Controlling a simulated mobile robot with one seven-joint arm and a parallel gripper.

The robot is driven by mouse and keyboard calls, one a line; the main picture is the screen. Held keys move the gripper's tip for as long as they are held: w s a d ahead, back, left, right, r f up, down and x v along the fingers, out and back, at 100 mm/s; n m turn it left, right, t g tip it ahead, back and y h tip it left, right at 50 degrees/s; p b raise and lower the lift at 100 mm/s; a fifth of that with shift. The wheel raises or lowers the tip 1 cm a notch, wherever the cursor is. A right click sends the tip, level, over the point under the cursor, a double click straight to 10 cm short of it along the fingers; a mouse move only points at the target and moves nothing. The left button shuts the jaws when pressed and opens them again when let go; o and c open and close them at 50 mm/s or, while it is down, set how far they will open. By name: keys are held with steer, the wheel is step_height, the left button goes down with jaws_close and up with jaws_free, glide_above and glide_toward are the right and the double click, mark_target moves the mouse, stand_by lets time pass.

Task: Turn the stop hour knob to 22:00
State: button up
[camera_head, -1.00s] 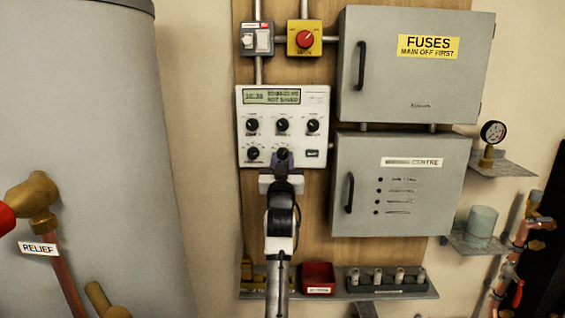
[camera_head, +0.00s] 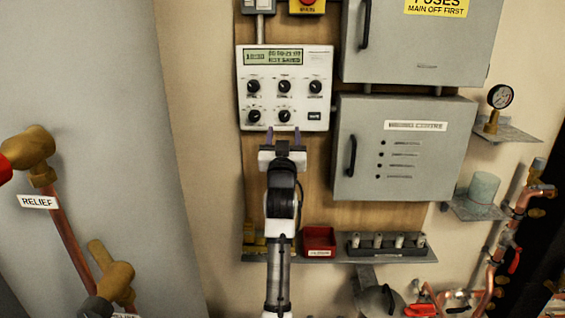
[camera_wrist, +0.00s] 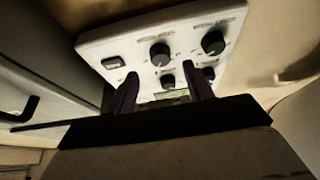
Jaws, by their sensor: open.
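The white timer panel (camera_head: 243,100) is on the wooden board, with a lit display (camera_head: 272,57), three black knobs in the upper row, and two knobs plus a dark button (camera_head: 314,116) below. The labels are too small to read, so I cannot tell which is the stop hour knob. My gripper (camera_head: 283,136) is open and empty, its fingers just below the lower middle knob (camera_head: 284,116). In the wrist view the panel appears upside down. That knob (camera_wrist: 160,55) and the lower left knob (camera_wrist: 213,43) show beyond the fingers (camera_wrist: 160,92), apart from them.
A grey control box (camera_head: 345,185) with a handle stands right of the panel, and the fuse box (camera_head: 400,65) is above it. A shelf (camera_head: 340,257) below carries a red bin (camera_head: 319,240) and several small cylinders. A large grey tank (camera_head: 80,100) is at left.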

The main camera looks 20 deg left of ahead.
steer(key=b+v, duration=0.2)
steer(key=v, duration=0.7)
